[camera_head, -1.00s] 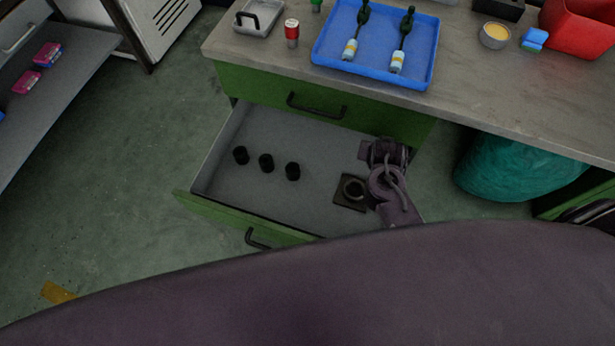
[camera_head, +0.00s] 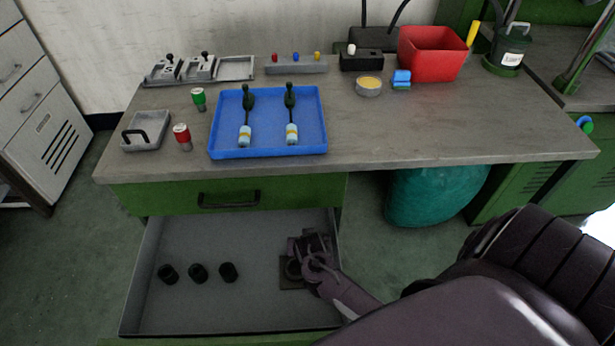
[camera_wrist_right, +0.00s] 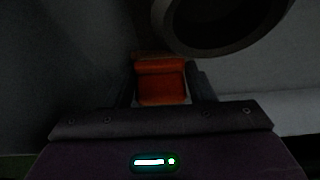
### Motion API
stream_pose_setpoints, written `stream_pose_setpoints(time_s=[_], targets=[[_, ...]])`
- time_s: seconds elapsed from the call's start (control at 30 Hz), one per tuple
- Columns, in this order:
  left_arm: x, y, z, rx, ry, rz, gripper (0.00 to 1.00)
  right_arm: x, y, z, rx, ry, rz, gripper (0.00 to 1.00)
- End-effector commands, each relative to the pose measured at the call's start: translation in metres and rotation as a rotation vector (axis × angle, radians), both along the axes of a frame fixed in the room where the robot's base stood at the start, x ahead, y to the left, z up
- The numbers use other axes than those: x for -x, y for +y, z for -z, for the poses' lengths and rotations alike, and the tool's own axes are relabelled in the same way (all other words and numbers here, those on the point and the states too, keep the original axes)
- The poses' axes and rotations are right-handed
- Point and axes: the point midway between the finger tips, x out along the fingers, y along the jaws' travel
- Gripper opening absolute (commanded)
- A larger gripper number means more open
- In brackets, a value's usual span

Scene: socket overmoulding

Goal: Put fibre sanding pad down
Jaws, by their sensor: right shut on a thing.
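My right gripper (camera_head: 308,248) is low inside the open drawer, near its right side, beside a dark square piece with a ring (camera_head: 291,270). In the right wrist view its two fingers are shut on an orange-red block (camera_wrist_right: 161,82), which I take to be the fibre sanding pad. The pad is hidden by the gripper in the head view. The ring (camera_wrist_right: 222,45) shows large and dark just above the pad in the wrist view. Whether the pad touches the drawer floor I cannot tell. My left gripper is not in view.
The grey open drawer (camera_head: 240,310) holds several black cylinders (camera_head: 197,273) to the left; its middle floor is clear. Above it is the workbench (camera_head: 400,135) with a blue tray (camera_head: 268,152), a red bin (camera_head: 430,52) and a red-capped can (camera_head: 183,137). A teal bin (camera_head: 430,195) stands underneath.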

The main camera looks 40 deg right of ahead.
Motion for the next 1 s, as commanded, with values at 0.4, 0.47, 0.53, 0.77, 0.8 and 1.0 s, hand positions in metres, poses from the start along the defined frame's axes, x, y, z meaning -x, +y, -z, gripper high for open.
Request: stream_pose_setpoints(time_s=[0.4, 0.47, 0.53, 0.77, 0.8, 1.0], targets=[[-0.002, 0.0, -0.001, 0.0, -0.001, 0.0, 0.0, 0.0, 0.0, 0.003, 0.0, 0.0, 0.001, 0.56], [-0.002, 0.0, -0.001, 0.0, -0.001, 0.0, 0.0, 0.0, 0.0, 0.003, 0.0, 0.0, 0.0, 0.64], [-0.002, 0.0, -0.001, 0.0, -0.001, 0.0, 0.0, 0.0, 0.0, 0.003, 0.0, 0.0, 0.0, 0.71], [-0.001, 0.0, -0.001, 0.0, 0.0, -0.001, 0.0, 0.0, 0.0, 0.003, 0.0, 0.0, 0.0, 0.71], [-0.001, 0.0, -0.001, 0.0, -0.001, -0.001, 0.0, 0.0, 0.0, 0.002, 0.0, 0.0, 0.0, 0.71], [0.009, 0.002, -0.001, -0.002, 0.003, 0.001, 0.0, 0.009, 0.006, -0.018, -0.001, -0.002, 0.0, 0.71]])
